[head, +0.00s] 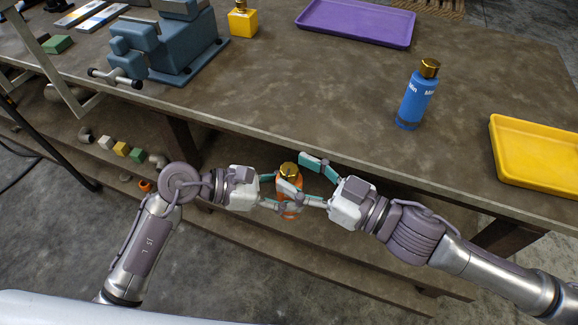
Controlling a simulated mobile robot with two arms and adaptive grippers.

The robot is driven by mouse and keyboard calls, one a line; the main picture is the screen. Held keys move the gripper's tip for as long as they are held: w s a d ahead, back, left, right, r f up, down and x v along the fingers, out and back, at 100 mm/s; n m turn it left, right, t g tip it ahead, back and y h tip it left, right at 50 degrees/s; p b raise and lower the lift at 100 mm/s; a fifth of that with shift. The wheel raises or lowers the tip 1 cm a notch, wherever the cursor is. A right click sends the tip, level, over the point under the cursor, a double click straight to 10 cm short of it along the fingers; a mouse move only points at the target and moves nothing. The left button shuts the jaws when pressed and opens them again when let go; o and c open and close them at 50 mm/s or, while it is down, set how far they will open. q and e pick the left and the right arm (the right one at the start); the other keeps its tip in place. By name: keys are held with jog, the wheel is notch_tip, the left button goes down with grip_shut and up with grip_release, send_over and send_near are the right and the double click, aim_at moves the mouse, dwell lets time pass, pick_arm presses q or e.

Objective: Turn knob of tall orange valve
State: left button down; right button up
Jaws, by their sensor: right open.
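The tall orange valve (291,209) is upright in front of the workbench's near edge, with its gold knob (289,169) on top. My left gripper (283,195) comes from the left and appears shut on the orange body below the knob. My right gripper (303,174) comes from the right and is open. One of its fingers is raised to the right of the knob, and the other crosses in front of the valve. The fingers hide much of the orange body, and contact between the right fingers and the knob cannot be told.
A blue bottle-shaped valve (415,98) with a gold top stands on the bench (300,95). A yellow tray (540,158), a purple tray (357,22), a short yellow valve (243,22) and a blue vise (165,45) are also there. Small blocks (121,148) lie on the lower shelf.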

jog(key=shift+x, duration=1.2)
jog(key=shift+c, duration=0.2)
grip_shut()
